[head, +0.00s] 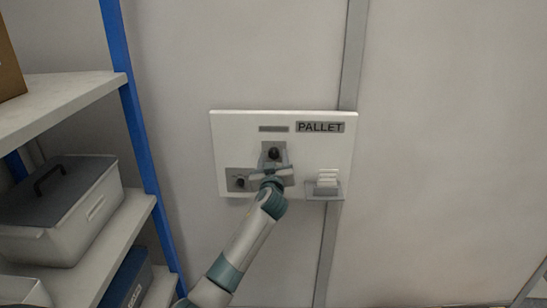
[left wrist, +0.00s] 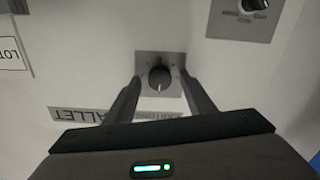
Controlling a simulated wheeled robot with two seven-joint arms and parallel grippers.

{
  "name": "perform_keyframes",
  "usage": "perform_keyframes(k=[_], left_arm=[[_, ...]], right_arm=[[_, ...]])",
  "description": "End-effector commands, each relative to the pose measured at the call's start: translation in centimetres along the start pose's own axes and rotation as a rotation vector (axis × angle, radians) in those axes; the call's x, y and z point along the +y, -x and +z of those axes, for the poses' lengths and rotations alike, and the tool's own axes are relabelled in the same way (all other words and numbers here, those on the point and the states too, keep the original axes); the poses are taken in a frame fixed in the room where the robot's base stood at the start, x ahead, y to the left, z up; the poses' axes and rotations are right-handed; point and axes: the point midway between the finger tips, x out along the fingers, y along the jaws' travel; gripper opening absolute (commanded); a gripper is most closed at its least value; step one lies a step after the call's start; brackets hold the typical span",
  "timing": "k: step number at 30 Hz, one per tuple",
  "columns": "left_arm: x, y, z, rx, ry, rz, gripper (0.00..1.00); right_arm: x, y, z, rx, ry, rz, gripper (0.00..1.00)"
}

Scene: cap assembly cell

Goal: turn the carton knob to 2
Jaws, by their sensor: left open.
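A white panel (head: 228,150) marked PALLET is on the wall in the head view. A dark round knob (head: 274,153) sits on a grey plate at its middle. The same knob shows in the left wrist view (left wrist: 160,78), with a pale pointer line toward the bottom of that picture. A label beside its plate, partly hidden by my gripper, seems to read CARTON. My left gripper (head: 271,172) is open in front of the panel, just below the knob in the head view. In the wrist view its fingers appear either side of the knob, apart from it. My right gripper is not seen.
A second knob (head: 240,182) is at the panel's lower left; it also shows in the wrist view (left wrist: 252,5). A card holder (head: 325,190) is at the lower right. A shelf with a blue post (head: 137,130) and a lidded bin (head: 70,225) stands left. The wall right is bare.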

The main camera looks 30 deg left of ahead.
Motion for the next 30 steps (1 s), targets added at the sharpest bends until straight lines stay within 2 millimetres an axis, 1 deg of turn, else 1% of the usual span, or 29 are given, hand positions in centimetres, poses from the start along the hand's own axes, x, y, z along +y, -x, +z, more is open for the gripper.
perform_keyframes(k=[6, 8, 9, 11, 12, 23, 30], left_arm=[[0.01, 0.00, -0.01, 0.000, 0.000, 0.000, 0.49], [0.01, 0.01, -0.02, 0.001, 0.000, 0.000, 0.35], [0.01, 0.01, -0.02, 0.000, 0.000, 0.000, 0.25], [0.01, 0.01, -0.02, 0.000, 0.000, 0.000, 0.11], [0.01, 0.01, -0.02, 0.000, 0.000, 0.000, 0.08], [0.02, 0.02, -0.01, 0.000, -0.031, 0.000, 0.08], [0.04, 0.02, -0.01, 0.001, -0.136, 0.001, 0.08]], right_arm=[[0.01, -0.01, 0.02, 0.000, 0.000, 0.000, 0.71], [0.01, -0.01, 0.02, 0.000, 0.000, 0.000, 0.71], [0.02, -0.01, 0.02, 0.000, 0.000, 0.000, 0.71], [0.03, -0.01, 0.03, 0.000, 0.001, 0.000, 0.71], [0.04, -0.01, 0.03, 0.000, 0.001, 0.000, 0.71], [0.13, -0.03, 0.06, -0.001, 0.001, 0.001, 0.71], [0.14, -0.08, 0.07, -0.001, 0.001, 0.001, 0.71]])
